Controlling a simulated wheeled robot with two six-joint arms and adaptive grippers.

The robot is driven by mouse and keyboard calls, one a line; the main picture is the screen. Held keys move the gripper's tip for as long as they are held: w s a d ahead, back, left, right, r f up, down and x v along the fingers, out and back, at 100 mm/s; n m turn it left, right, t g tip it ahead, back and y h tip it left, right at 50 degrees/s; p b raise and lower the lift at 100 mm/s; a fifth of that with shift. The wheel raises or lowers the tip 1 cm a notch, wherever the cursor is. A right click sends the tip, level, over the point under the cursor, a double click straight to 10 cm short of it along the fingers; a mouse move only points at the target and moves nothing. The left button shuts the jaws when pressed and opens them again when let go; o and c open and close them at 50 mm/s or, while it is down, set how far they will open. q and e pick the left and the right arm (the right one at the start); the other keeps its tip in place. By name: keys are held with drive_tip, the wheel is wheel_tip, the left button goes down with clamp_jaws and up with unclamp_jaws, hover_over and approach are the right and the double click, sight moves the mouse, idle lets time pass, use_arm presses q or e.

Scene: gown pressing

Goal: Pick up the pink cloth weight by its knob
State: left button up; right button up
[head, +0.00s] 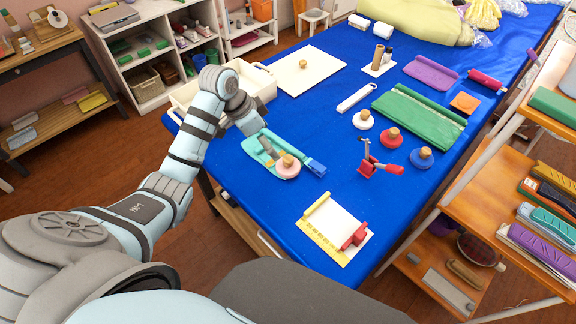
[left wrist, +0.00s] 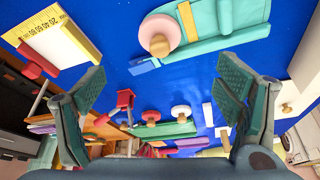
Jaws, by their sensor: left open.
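The pink cloth weight (head: 287,170) is a pale pink disc with a round wooden knob. It stands at the near right end of a teal piece (head: 262,170) on the blue table. In the left wrist view the weight (left wrist: 160,32) is at top centre, beyond the fingers. My left gripper (head: 249,124) is above the table, behind and to the left of the weight, apart from it. In the left wrist view its fingers (left wrist: 163,88) are spread wide with nothing between them. My right gripper is out of view.
White (head: 363,121), red (head: 390,140) and blue (head: 420,159) knobbed weights stand to the right. A red stand (head: 369,165) is nearer. A blue block (head: 316,168) lies just right of the pink weight. A cream bin (head: 190,97) is at the left edge.

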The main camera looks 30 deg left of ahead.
sight(287, 159)
use_arm(q)
drive_tip(key=b+x, duration=0.1)
drive_tip(key=x, duration=0.3)
drive_tip(key=b+x, duration=0.1)
drive_tip(key=x, duration=0.4)
drive_tip(key=w+x, duration=0.1)
drive_tip(key=x, duration=0.4)
drive_tip(key=shift+d+r+b, duration=0.2)
drive_tip(key=shift+d+b, duration=0.15)
drive_tip(key=shift+b, duration=0.05)
drive_tip(key=shift+s+r, duration=0.1)
drive_tip(key=c, duration=1.5)
drive_tip(key=shift+c, duration=1)
drive_tip(key=shift+r, duration=0.1)
